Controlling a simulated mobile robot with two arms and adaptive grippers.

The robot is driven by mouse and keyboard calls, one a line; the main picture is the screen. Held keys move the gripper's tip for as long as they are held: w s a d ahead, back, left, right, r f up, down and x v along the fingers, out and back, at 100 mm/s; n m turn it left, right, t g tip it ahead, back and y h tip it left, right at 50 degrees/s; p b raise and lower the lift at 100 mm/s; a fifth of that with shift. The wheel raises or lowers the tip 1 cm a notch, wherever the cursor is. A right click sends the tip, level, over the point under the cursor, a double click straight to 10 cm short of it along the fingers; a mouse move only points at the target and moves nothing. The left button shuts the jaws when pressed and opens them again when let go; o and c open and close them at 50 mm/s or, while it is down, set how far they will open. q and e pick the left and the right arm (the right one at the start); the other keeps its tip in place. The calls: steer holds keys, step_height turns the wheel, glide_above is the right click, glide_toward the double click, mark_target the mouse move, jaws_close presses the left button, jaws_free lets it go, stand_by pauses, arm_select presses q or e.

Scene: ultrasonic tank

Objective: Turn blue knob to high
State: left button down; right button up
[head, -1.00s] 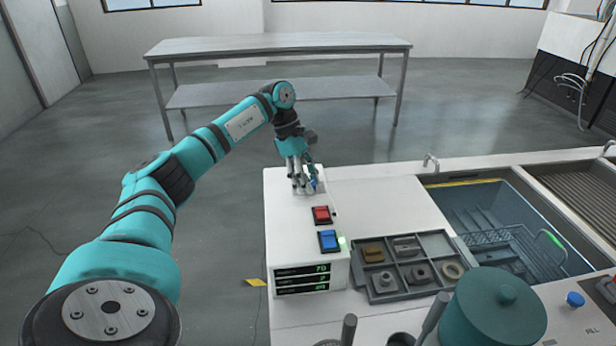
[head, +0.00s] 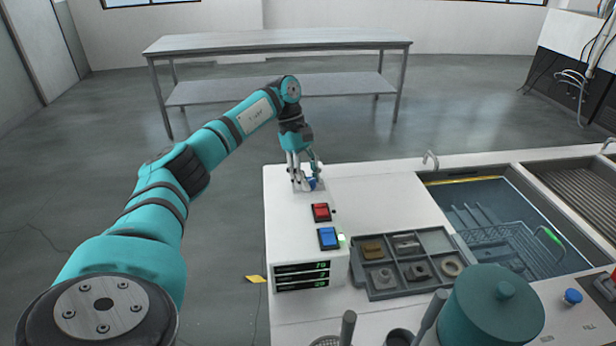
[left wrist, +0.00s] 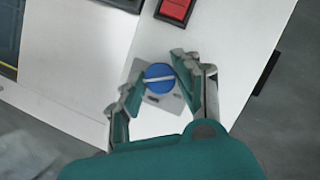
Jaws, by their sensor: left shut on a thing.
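The blue knob (left wrist: 159,78) is round with a white line across its top. It sits on a small grey plate (left wrist: 165,103) on the white control box (head: 288,215). In the head view my left gripper (head: 306,180) points down at the far end of the box, and a bit of the blue knob (head: 312,184) shows beside the fingers. The knob's setting marks are too small to read. My right gripper is not in view.
A red switch (head: 321,212) and a blue switch (head: 329,238) are nearer on the box, above green displays (head: 302,275). A parts tray (head: 385,284), a water tank (head: 490,225) and a teal lidded cylinder (head: 492,318) stand to the right.

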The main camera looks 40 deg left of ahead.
arm_select(q)
steer(key=c, duration=0.9)
jaws_free()
steer(key=shift+c, duration=0.2)
steer(key=shift+r, duration=0.1)
steer(key=v, duration=1.1)
steer(key=shift+a+r, duration=0.25)
steer(key=shift+r, duration=0.1)
steer(key=shift+r, duration=0.1)
